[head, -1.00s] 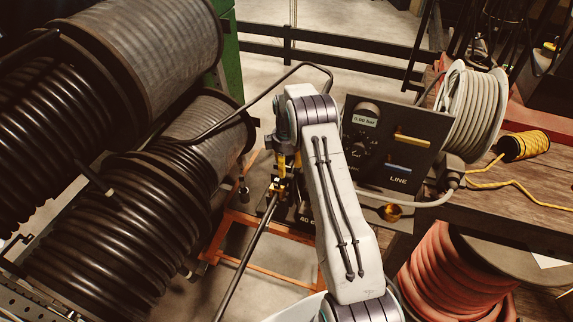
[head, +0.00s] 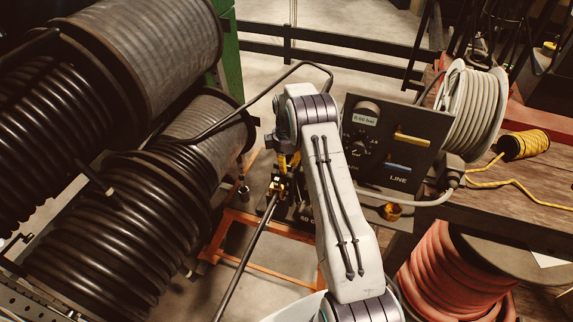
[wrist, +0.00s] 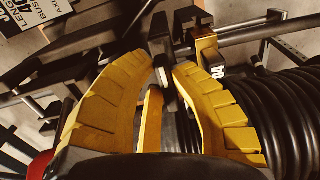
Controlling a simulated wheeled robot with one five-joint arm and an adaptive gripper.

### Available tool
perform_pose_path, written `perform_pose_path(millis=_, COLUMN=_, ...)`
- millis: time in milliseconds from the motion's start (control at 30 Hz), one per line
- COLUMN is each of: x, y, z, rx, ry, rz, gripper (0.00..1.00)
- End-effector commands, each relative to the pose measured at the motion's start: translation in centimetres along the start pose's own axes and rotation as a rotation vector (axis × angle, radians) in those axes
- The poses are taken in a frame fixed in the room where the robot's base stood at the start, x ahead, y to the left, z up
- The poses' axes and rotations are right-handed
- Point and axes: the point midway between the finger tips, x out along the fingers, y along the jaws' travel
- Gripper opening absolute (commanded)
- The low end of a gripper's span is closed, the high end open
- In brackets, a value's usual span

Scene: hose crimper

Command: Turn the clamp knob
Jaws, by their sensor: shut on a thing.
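My gripper (wrist: 168,66), with yellow ribbed fingers, is closed around a small dark piece, apparently the clamp knob (wrist: 165,77), beside a brass-coloured clamp block (wrist: 207,46). The fingers hide much of the knob, so its angle cannot be told. In the head view my gripper (head: 289,163) points down just above the brass clamp block (head: 277,187), partly hidden by my white arm. A dark rod or hose (head: 246,254) runs from the block toward the lower left.
Large black hose reels (head: 120,220) stand close on the left. A dark gauge panel (head: 400,145) reading 0.00 bar stands right of my arm, with a pale hose coil (head: 474,113) behind it. An orange frame (head: 226,229) lies below.

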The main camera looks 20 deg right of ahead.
Motion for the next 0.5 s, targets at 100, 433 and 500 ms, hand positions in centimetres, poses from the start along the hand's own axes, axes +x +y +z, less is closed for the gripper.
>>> perform_pose_path(millis=100, x=0.06, y=-0.04, z=0.01, rx=0.002, ry=-0.001, rz=-0.001, gripper=0.0)
perform_pose_path(millis=433, x=0.35, y=-0.18, z=0.06, rx=0.117, ry=0.0, rz=0.0, gripper=0.0)
perform_pose_path(millis=500, x=0.41, y=-0.23, z=0.06, rx=0.17, ry=0.0, rz=0.0, gripper=0.0)
